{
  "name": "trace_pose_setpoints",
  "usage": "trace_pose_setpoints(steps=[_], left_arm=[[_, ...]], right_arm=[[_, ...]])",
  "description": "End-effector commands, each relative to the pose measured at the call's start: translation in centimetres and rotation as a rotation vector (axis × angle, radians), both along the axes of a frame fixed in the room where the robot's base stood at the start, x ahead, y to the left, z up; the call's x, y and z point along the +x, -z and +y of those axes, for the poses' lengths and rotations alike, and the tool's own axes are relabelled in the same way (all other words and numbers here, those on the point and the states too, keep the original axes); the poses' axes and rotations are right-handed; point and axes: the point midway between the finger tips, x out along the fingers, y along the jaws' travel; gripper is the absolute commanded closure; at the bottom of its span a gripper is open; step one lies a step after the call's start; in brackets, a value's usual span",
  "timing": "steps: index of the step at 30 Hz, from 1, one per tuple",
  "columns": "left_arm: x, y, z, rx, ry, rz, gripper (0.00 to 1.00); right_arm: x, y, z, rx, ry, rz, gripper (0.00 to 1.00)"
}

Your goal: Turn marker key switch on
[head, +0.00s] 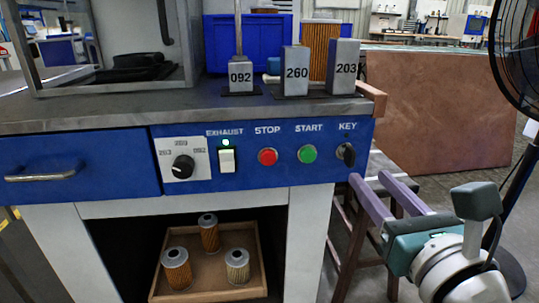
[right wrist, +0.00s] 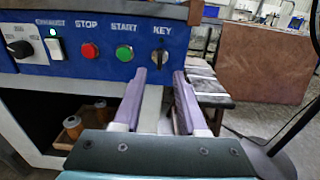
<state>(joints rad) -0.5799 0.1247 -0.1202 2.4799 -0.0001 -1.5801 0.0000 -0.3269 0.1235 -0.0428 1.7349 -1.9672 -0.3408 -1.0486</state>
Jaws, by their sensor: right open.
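The key switch (head: 346,154), a dark knob under the label KEY, sits at the right end of the blue control panel (head: 250,176). In the right wrist view the key switch (right wrist: 162,56) shows above and between my fingertips. My right gripper (head: 370,186) is open and empty, its purple fingers pointing at the panel just below and right of the key. It also shows in the right wrist view (right wrist: 158,78), with the fingers apart. I cannot tell whether a finger touches the panel. My left gripper is not in view.
Left of the key are the green START button (head: 307,154), red STOP button (head: 267,157), white EXHAUST switch (head: 227,160) with a lit green lamp, and a selector dial (head: 182,167). A wooden tray (head: 207,297) holds filters below. A stool (head: 345,225) and fan (head: 520,50) stand right.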

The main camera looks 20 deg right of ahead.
Motion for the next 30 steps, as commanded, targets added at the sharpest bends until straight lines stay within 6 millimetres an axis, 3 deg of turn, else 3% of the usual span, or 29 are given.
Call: trace_pose_setpoints(steps=[3,10,23,30], left_arm=[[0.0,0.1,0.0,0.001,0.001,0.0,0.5],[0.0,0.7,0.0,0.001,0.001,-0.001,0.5],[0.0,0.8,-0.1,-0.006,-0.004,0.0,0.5],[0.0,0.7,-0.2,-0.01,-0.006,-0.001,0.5]], right_arm=[[2.4,-0.1,-0.6,0.004,0.002,-0.004,0.59],[5.8,0.1,-1.4,0.002,0.002,-0.003,0.59],[6.8,0.0,-1.6,0.004,0.001,0.0,0.59],[6.8,0.0,-1.6,0.004,0.001,-0.001,0.86]])
